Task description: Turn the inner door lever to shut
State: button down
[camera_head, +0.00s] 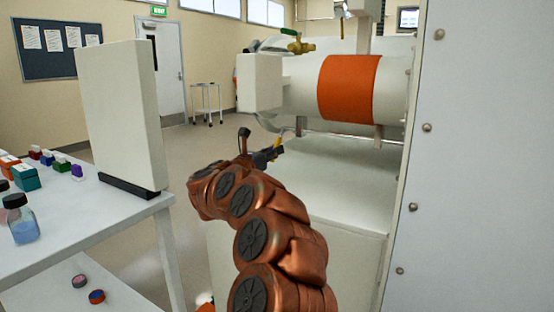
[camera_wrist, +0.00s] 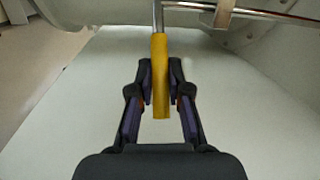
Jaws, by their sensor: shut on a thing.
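The lever in my grip has a yellow sleeve (camera_wrist: 160,85) on a thin metal rod. In the wrist view it points straight towards me from the pale chamber at the top. My gripper (camera_wrist: 161,78) is shut on the yellow sleeve, one finger on each side. In the head view my gripper (camera_head: 262,156) is small, below the white cylinder (camera_head: 303,92) with the orange band, and a bit of yellow (camera_head: 277,146) shows at its tip. The fingers and wrist hide most of the lever there. I cannot tell how the inner door stands.
A brass valve (camera_head: 298,46) sits on top of the cylinder, and a white square block (camera_head: 259,82) is at its left end. A table (camera_head: 90,225) with bottles and small boxes stands at left, bearing an upright white panel (camera_head: 122,118). A large grey panel (camera_head: 480,160) bounds the right.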

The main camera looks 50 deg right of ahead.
jog(key=shift+w+a+f, duration=0.1)
jog(key=shift+w+f, duration=0.1)
jog(key=shift+f, duration=0.55)
jog(key=c, duration=1.3)
grip_release()
jog(key=shift+o, duration=0.9)
jog(key=shift+s+r, duration=0.15)
jog(key=shift+r, duration=0.05)
jog(key=a+f, duration=0.1)
jog(key=a, duration=1)
jog(key=shift+a, duration=0.35)
